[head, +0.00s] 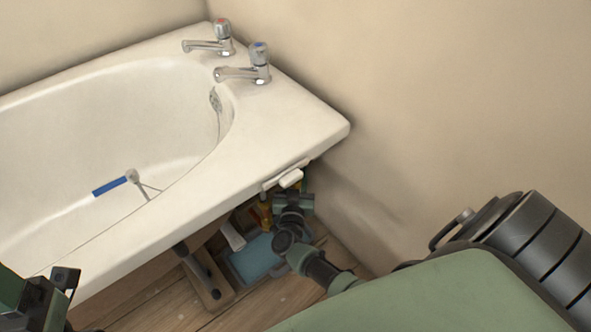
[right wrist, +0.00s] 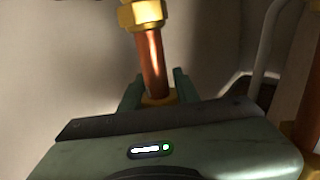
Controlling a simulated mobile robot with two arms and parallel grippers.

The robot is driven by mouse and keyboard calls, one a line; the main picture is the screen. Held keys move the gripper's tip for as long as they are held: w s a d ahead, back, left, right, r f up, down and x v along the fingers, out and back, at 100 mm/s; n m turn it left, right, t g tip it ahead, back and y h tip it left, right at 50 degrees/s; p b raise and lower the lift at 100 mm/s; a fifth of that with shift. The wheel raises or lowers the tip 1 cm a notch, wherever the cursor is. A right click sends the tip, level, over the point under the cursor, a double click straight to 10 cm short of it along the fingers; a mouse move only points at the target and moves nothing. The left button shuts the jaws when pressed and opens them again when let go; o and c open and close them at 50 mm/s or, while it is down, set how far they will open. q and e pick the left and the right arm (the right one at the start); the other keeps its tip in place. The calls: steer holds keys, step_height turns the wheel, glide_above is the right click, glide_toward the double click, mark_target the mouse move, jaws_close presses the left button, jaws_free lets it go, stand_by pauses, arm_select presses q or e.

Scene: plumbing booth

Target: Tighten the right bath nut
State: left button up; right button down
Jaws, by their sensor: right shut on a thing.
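My right arm reaches under the bath's rim in the head view. Its gripper (head: 294,198) is partly hidden there by the rim and my own wrist. In the right wrist view the right gripper's (right wrist: 156,92) two green fingers stand on either side of a brass nut (right wrist: 158,97) and are shut on it. The nut sits low on an upright copper pipe (right wrist: 153,62), its lower part hidden behind my gripper body. A second brass nut (right wrist: 140,14) is higher on the same pipe. My left gripper (head: 52,286) is at the lower left, cut off by the frame edge.
The white bath (head: 262,126) has two chrome taps (head: 245,64) at its corner. A blue-handled tool (head: 112,186) lies inside it. A blue tray (head: 252,258) is on the wooden floor under the rim. Another brass fitting (right wrist: 301,136) is at the wrist view's right edge. Walls close off the back and right.

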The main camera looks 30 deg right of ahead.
steer(key=shift+d, duration=0.1)
steer(key=c, duration=1)
jaws_free()
steer(key=shift+c, duration=0.2)
steer(key=p+v, duration=0.2)
steer(key=v, duration=0.6)
steer(key=shift+p, duration=0.35)
